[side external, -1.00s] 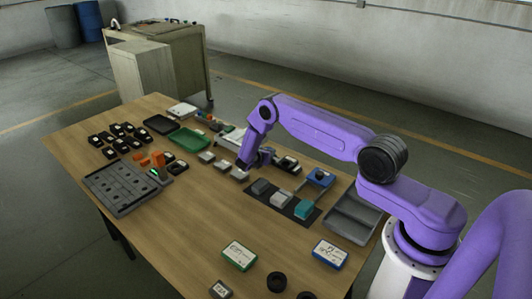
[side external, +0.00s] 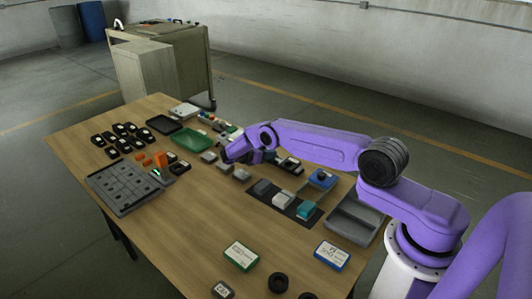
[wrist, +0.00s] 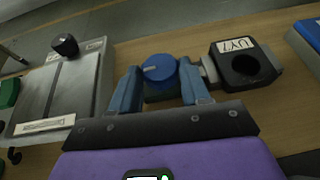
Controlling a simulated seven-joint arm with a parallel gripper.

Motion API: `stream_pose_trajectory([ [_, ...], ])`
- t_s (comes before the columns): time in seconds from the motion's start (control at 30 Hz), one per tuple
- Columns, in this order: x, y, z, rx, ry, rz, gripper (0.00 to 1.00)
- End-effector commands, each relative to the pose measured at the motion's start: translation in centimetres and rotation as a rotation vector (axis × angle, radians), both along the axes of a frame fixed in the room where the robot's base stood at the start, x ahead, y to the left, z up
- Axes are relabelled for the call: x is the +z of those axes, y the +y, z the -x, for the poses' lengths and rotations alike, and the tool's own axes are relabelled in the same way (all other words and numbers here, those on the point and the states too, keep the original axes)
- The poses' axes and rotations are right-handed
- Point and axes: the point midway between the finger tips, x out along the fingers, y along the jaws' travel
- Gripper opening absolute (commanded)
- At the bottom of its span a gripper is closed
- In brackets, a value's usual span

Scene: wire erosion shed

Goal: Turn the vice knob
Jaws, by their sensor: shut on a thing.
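A round blue knob (wrist: 159,69) with a pale line on its top sits between the two blue fingers of my gripper (wrist: 160,88) in the wrist view. The gripper is shut on the knob, one finger on each side. A short silver shaft (wrist: 208,68) lies to the right of the knob, next to a black block (wrist: 245,66) labelled UY7 with a round hole. In the side external view my gripper (side external: 230,156) is tilted low over the table, and the knob is hidden there. I cannot tell how the knob joins the block.
A grey panel (wrist: 66,85) with a black knob (wrist: 65,45) stands left of my gripper. Small grey blocks (side external: 241,175) lie near it on the table (side external: 190,230). A dark mat (side external: 263,205) holds several blocks. The front table middle is clear.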

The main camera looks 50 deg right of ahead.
Motion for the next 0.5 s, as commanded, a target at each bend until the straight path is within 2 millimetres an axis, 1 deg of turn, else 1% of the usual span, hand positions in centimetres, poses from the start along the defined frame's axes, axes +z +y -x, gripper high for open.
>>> stream_pose_trajectory([
  [0.5,0.02,0.12,-0.09,-0.040,0.001,0.002,0.16],
])
